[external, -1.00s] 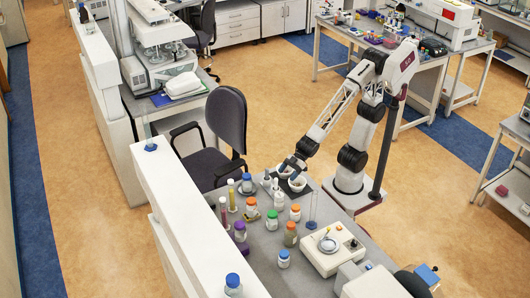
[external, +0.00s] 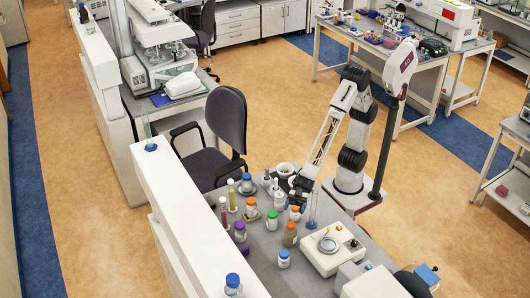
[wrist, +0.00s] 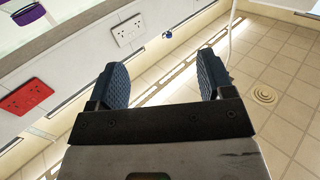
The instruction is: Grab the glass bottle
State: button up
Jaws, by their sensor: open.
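Several small bottles and jars with coloured caps stand on the grey bench in the external view. They include a purple-capped one (external: 240,233), a green-capped one (external: 272,221), a brown one with an orange cap (external: 290,237) and a blue-capped one (external: 284,260). I cannot tell which is the glass bottle. My gripper (external: 297,202) is low over the bench, beside the white bottles (external: 279,201) and near an orange-capped jar (external: 295,213). In the wrist view, my gripper (wrist: 157,82) is open, its blue fingers wide apart with nothing between them.
A balance (external: 328,244) and a thin glass cylinder (external: 312,212) stand to the right. A white raised ledge (external: 190,205) borders the bench at left. The wrist view shows wall sockets (wrist: 129,30) and tiled floor (wrist: 285,110).

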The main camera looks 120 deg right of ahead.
aim_at(291, 224)
jog(key=shift+f, duration=2.9)
jog(key=shift+f, duration=0.15)
jog(key=shift+f, duration=0.55)
jog(key=shift+x, duration=2.5)
jog(key=shift+r, duration=0.1)
grip_shut()
